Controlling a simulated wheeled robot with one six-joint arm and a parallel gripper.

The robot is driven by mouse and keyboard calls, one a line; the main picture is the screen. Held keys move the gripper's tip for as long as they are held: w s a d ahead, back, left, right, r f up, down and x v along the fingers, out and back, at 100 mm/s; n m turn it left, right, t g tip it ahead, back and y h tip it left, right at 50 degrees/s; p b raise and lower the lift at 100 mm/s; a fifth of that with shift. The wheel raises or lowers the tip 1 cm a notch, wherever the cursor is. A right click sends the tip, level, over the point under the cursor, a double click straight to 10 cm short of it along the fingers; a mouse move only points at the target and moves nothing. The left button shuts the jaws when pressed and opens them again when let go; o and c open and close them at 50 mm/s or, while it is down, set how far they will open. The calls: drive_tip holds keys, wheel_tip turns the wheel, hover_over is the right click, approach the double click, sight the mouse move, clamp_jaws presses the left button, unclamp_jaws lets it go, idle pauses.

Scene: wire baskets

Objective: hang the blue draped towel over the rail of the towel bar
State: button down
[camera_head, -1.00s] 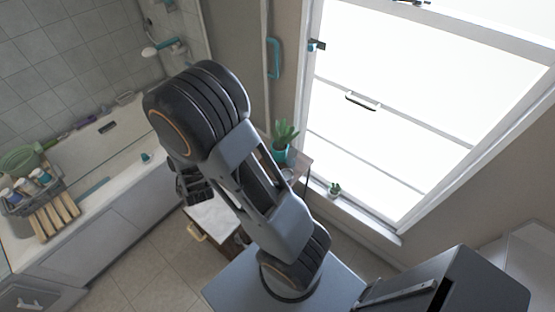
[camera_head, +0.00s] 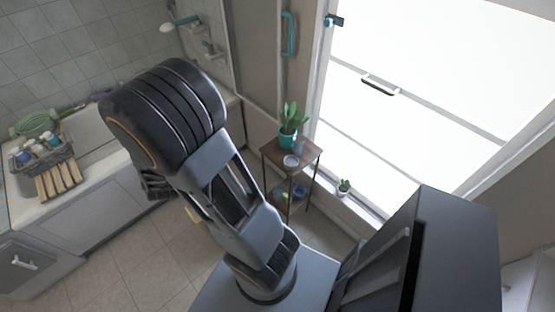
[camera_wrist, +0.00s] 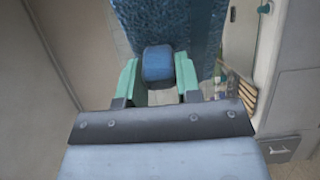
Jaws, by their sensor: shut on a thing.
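My gripper (camera_wrist: 158,72), with two green fingers, is shut on a bunched blue piece in the wrist view. The blue draped towel (camera_wrist: 168,22), a textured blue cloth, spreads beyond the fingertips at the top of that view. The bunched piece looks like part of it. Its lower end and far side are cut off or hidden. In the head view my arm covers the fingers and the towel. I cannot make out a towel bar or its rail in either view.
A bathtub (camera_head: 95,190) stands at the left with a wooden rack (camera_head: 60,181) and a basket of bottles (camera_head: 42,158) on it. A small brown side table (camera_head: 305,150) with a potted plant (camera_head: 290,125) stands by the window. Tiled floor (camera_head: 130,265) is clear at lower left.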

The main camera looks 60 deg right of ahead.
drive_tip(key=s+d+f+m+g+h+b, duration=0.3)
drive_tip(key=s+d+f+m+g+b, duration=0.3)
drive_tip(key=s+d+f+g+b, duration=0.45)
drive_tip(key=s+d+f+m+g+h+b, duration=0.2)
drive_tip(key=s+d+f+m+g+b, duration=0.45)
drive_tip(key=s+d+b, duration=0.55)
drive_tip(key=b, duration=0.3)
hover_over(266, 151)
drive_tip(key=s+a, duration=0.3)
drive_tip(key=a, duration=0.1)
wheel_tip(266, 151, down, 13)
drive_tip(key=shift+a, duration=0.2)
drive_tip(key=shift+f+n, duration=0.15)
drive_tip(key=shift+n, duration=0.1)
drive_tip(key=c, duration=0.8)
unclamp_jaws()
